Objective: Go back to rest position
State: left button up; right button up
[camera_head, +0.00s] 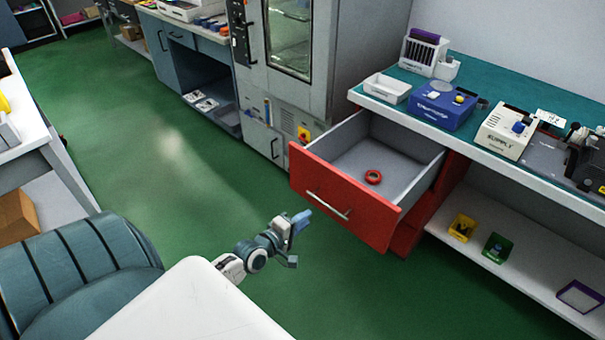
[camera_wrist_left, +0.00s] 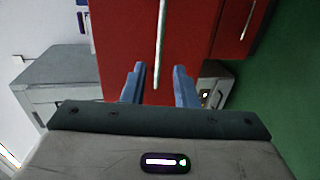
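My left gripper (camera_head: 298,238) is open and empty in front of the pulled-out red drawer (camera_head: 342,198). In the left wrist view its two blue fingers (camera_wrist_left: 158,70) are spread apart. The drawer's metal handle (camera_head: 328,205) shows between the fingers in the left wrist view (camera_wrist_left: 161,40). In the head view the gripper appears apart from the handle, to its lower left. A red ring-shaped object (camera_head: 373,177) lies inside the drawer. My right gripper is not in view.
A grey cabinet (camera_head: 290,75) stands behind. Green floor (camera_head: 170,150) is clear at the left.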

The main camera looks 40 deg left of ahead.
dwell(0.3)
pick_arm(q)
jog(key=s+f+m+g+y, duration=0.1)
jog(key=s+f+m+g, duration=0.3)
jog(key=f, duration=0.6)
jog(key=s+a+f+m+g, duration=0.1)
jog(key=s+f+m, duration=0.1)
jog(key=s+f, duration=0.55)
jog(key=s+f+m+g+y, duration=0.15)
jog(key=s+f, duration=0.25)
jog(key=f, duration=0.8)
jog(key=s+d+f+m+g, duration=0.2)
jog(key=s+f, duration=0.3)
jog(key=s, duration=0.3)
jog(key=s+d+f+m+g, duration=0.3)
jog(key=s+f+m, duration=0.1)
jog(key=s, duration=0.5)
jog(key=s+d+f+m+g, duration=0.2)
jog(key=s+f+m+g, duration=0.1)
jog(key=s+f, duration=0.3)
jog(key=shift+s+d+m, duration=0.25)
jog(key=shift+s+m, duration=0.3)
jog(key=shift+s, duration=0.6)
jog(key=shift+w+f+h, duration=0.1)
jog(key=shift+h, duration=0.15)
